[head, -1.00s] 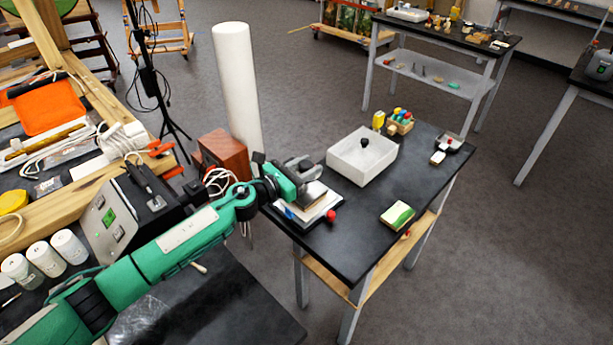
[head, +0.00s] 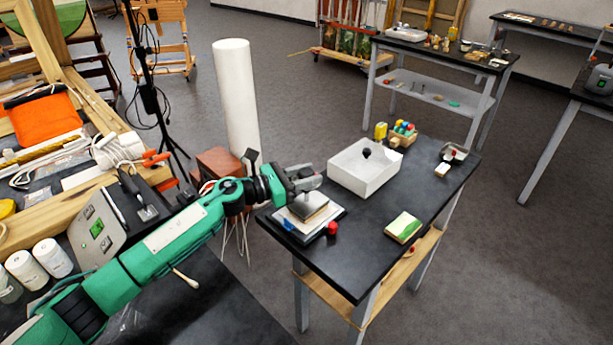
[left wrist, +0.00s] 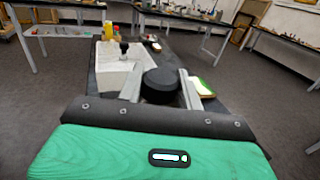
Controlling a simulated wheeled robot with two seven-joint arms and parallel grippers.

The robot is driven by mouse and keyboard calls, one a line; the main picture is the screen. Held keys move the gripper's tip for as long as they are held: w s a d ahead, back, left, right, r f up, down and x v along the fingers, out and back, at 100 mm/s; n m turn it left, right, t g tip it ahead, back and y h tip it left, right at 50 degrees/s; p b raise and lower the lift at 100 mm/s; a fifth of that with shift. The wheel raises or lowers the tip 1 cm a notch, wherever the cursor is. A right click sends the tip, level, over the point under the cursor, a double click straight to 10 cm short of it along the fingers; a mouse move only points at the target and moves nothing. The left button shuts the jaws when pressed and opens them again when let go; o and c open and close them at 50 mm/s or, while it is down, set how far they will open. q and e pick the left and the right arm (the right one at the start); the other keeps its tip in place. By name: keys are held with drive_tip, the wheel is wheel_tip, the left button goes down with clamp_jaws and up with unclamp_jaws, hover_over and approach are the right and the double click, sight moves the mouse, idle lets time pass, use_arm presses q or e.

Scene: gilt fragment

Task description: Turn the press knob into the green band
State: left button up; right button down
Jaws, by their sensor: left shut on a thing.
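My left gripper (head: 310,181) is over the small press (head: 310,205) at the near left corner of the black table. In the left wrist view its two fingers (left wrist: 160,90) are shut on a round black knob (left wrist: 160,84). The knob is hidden by the gripper in the head view. I cannot make out a green band or the knob's pointer. My right gripper is not in view.
A tall white cylinder (head: 237,95) rises behind my wrist.

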sight(299, 177)
use_arm(q)
drive_tip(key=o, duration=1)
drive_tip(key=shift+a, duration=0.25)
drive_tip(key=b+v, duration=0.1)
drive_tip(key=v, duration=0.5)
drive_tip(key=shift+f+b, duration=0.1)
drive_tip(key=shift+b, duration=0.3)
drive_tip(key=shift+s+a, duration=0.25)
drive_tip(key=shift+a, duration=0.15)
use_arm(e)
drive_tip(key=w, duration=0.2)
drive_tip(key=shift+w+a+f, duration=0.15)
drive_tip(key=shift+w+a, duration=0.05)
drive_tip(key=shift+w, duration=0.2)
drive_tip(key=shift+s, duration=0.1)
